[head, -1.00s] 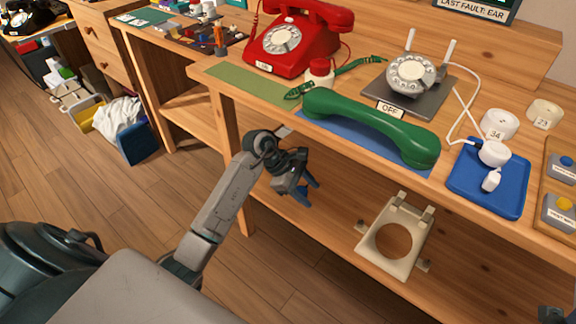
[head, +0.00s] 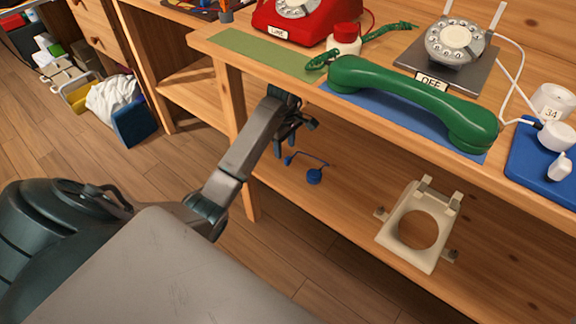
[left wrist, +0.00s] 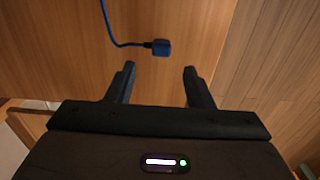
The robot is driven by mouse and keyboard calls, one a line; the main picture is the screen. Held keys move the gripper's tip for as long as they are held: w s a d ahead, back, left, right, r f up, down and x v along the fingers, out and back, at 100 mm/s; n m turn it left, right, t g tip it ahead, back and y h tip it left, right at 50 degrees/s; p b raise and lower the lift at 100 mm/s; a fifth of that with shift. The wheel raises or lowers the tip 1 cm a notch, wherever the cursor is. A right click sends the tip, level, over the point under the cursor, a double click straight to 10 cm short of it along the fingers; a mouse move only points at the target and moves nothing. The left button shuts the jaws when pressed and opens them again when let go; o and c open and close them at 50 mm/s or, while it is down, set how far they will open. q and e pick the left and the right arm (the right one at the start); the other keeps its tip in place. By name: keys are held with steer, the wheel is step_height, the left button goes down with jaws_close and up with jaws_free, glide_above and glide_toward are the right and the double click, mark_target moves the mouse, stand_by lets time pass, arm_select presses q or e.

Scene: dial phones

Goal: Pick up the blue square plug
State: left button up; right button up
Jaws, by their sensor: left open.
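The blue square plug (left wrist: 160,47) lies on a wooden surface in the left wrist view, at the end of a blue cable (left wrist: 113,33). It is just beyond the fingertips of my left gripper (left wrist: 158,70), roughly between them and apart from both. In the head view a thin blue cable (head: 309,156) lies on the lower shelf, with a small blue end near my left gripper (head: 285,150) and a larger blue piece (head: 314,176) to the right. My left gripper is open and empty, below the desk's front edge. My right gripper is not in view.
The desk top (head: 285,90) overhangs the lower shelf (head: 345,215). A cream plate with a round hole (head: 403,245) stands at right on the shelf. A green handset (head: 415,98) lies along the desk's front edge; a blue tray (head: 530,165) is at right.

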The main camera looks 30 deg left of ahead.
mark_target(288, 162)
arm_select(q)
steer(key=f, duration=0.1)
steer(key=f+b, duration=0.1)
steer(key=f, duration=0.1)
steer(key=f+b, duration=0.1)
steer(key=f, duration=0.1)
steer(key=shift+d+f, duration=0.15)
steer(key=shift+d, duration=0.1)
steer(key=c, duration=1)
